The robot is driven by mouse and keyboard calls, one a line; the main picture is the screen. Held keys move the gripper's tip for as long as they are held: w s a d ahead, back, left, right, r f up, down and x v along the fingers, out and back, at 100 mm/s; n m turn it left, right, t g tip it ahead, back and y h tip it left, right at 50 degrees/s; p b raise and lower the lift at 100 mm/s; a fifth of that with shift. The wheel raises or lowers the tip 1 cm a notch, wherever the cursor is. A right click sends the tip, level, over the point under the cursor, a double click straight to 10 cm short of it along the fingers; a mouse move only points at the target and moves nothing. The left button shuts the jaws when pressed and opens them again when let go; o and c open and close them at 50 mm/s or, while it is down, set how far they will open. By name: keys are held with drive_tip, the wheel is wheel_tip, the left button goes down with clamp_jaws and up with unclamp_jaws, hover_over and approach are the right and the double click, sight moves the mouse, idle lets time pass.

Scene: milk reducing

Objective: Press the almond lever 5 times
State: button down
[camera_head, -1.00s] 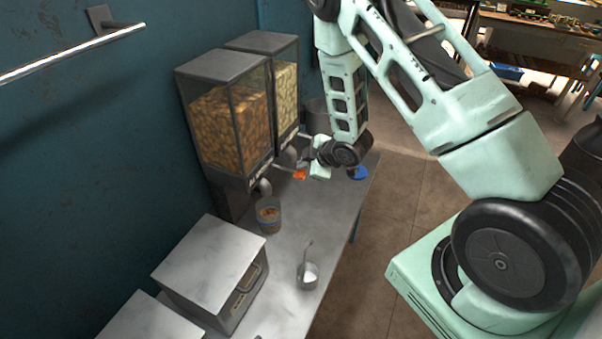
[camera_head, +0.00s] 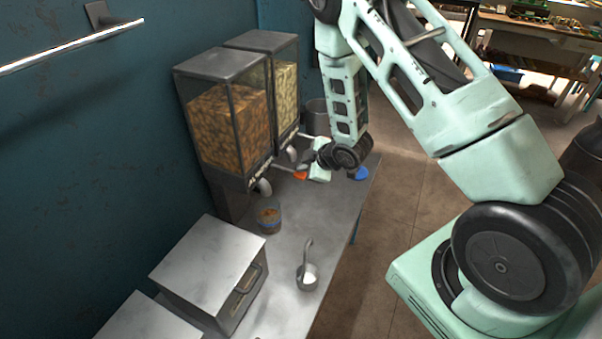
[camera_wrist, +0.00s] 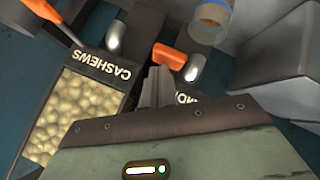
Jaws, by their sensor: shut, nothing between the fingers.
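The almond dispenser (camera_head: 228,128) is the nearer, brown-filled one against the wall. Its label (camera_wrist: 188,98) is partly hidden behind my gripper in the wrist view. The almond lever has an orange handle (camera_wrist: 169,56), which also shows at the dispenser's front in the head view (camera_head: 300,175). My gripper (camera_wrist: 157,72) is shut and empty, its fingertips close beside the orange handle. I cannot tell whether they touch it. A clear cup with brown nuts (camera_head: 268,217) stands below the almond spout (camera_head: 264,187).
The cashew dispenser (camera_head: 286,92) stands behind, with its own orange lever (camera_wrist: 56,20). A small metal cup with a handle (camera_head: 307,277) and a metal box (camera_head: 208,265) stand on the steel table (camera_head: 285,245). A blue object (camera_head: 361,174) lies near the right edge.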

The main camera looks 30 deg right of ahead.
drive_tip(key=shift+f+b, duration=1)
drive_tip(key=shift+f, duration=0.1)
idle(0.6)
drive_tip(key=shift+r, duration=0.2)
drive_tip(key=shift+r+p, duration=1.05)
drive_tip(key=shift+r, duration=0.5)
drive_tip(key=shift+r+p, duration=1.65)
drive_tip(key=shift+r, duration=0.9)
drive_tip(key=shift+f, duration=0.1)
